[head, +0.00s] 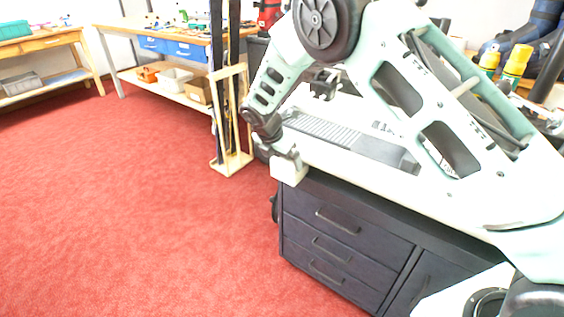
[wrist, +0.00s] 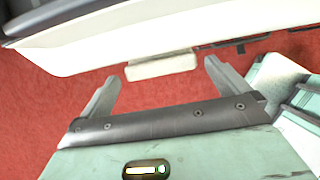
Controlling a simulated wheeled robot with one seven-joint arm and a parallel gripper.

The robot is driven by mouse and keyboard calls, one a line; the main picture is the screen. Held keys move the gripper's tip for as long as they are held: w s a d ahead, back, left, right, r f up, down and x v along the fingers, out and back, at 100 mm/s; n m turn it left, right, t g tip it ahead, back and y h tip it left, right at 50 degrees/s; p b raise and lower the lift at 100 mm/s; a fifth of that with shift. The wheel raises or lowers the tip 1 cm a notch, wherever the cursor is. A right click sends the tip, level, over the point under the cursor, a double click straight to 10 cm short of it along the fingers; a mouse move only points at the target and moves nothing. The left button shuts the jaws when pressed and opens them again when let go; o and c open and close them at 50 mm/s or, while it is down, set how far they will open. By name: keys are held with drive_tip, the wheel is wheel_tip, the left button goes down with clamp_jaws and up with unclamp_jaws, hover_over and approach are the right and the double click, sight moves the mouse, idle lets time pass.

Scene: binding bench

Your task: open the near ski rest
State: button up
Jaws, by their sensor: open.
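A pale, block-shaped piece (head: 288,172) sits at the left end of the bench, just above the dark drawer cabinet; it looks like the near ski rest. My gripper (head: 291,154) is at its top in the head view, partly covering it. In the wrist view, the same pale block (wrist: 162,67) lies between the tips of my open gripper (wrist: 161,72), beside the bench's white edge. Gaps show between the block and both fingers. Whether the rest is folded or out, I cannot tell.
The white bench top (head: 345,160) carries a grey ribbed tray (head: 340,133) and a dark clamp (head: 324,84). A wooden rack (head: 232,163) with upright skis stands close to the left. Dark drawers (head: 335,240) are below. Red floor (head: 130,200) is clear at left.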

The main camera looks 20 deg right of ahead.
drive_tip(key=shift+x, duration=0.9)
drive_tip(key=c, duration=1.2)
drive_tip(key=s+a+p, duration=0.1)
drive_tip(key=s+a, duration=0.2)
drive_tip(key=a, duration=0.1)
drive_tip(key=s+a+p, duration=0.1)
drive_tip(key=s+a, duration=0.2)
drive_tip(key=a, duration=0.2)
drive_tip(key=s+a+p, duration=0.2)
drive_tip(key=s+a, duration=0.2)
drive_tip(key=shift+a, duration=0.3)
drive_tip(key=o, duration=1.2)
drive_tip(key=p+v, duration=0.1)
drive_tip(key=v, duration=1.6)
drive_tip(key=shift+r, duration=0.3)
